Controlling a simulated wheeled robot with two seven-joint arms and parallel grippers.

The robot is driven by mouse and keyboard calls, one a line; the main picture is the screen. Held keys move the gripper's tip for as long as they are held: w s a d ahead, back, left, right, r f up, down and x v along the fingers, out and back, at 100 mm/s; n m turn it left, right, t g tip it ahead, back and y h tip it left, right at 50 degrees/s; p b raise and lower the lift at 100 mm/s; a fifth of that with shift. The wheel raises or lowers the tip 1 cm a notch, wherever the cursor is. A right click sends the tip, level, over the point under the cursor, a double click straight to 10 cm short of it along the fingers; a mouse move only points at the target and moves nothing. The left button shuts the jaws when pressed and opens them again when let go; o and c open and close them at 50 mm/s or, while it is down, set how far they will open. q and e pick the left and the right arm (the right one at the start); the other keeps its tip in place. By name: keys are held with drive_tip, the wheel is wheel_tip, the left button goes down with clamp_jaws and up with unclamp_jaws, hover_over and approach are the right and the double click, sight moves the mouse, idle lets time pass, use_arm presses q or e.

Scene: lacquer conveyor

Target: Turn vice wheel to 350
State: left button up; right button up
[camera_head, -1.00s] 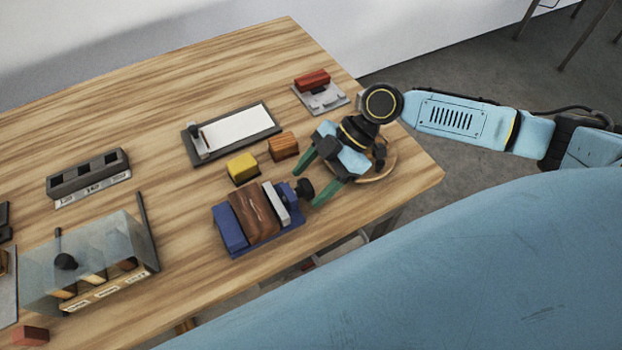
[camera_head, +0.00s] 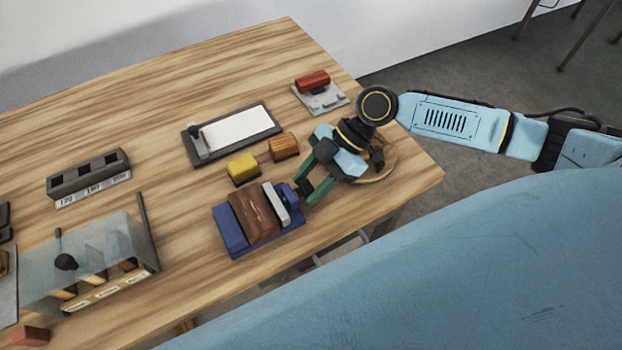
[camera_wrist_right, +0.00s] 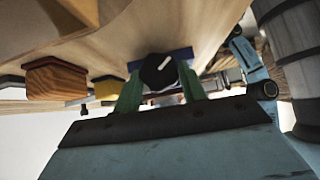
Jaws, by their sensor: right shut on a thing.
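The blue vice (camera_head: 232,238) stands near the table's front edge with a brown wooden block (camera_head: 254,214) between its jaws, beside the grey movable jaw (camera_head: 288,203). Its dark wheel (camera_head: 304,188) is on the right end, partly hidden by the fingers. My right gripper (camera_head: 308,190) has its green fingers shut on the wheel. In the right wrist view the black wheel (camera_wrist_right: 158,71) with a white mark, tilted toward the upper right, sits between the green fingertips. My left gripper is not in view.
A yellow block (camera_head: 242,168) and a wooden block (camera_head: 284,146) stand just behind the vice. A tray with a white sheet (camera_head: 240,129) and a red-handled item (camera_head: 313,82) are farther back. A clear-sided box (camera_head: 100,258) stands left. A round wooden piece (camera_head: 385,170) lies under my right wrist.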

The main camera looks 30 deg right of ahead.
drive_tip(key=shift+w+m+g+p, duration=0.25)
drive_tip(key=shift+m+g+p, duration=0.25)
drive_tip(key=shift+g, duration=0.7)
drive_tip(key=shift+w+f+m+g, duration=0.1)
drive_tip(key=shift+m+g, duration=0.3)
drive_tip(key=shift+g, duration=0.25)
drive_tip(key=shift+w+f+m+g, duration=0.1)
drive_tip(key=shift+m+g, duration=0.3)
drive_tip(key=shift+g, duration=0.25)
drive_tip(key=o, duration=1)
drive_tip(key=shift+s, duration=0.1)
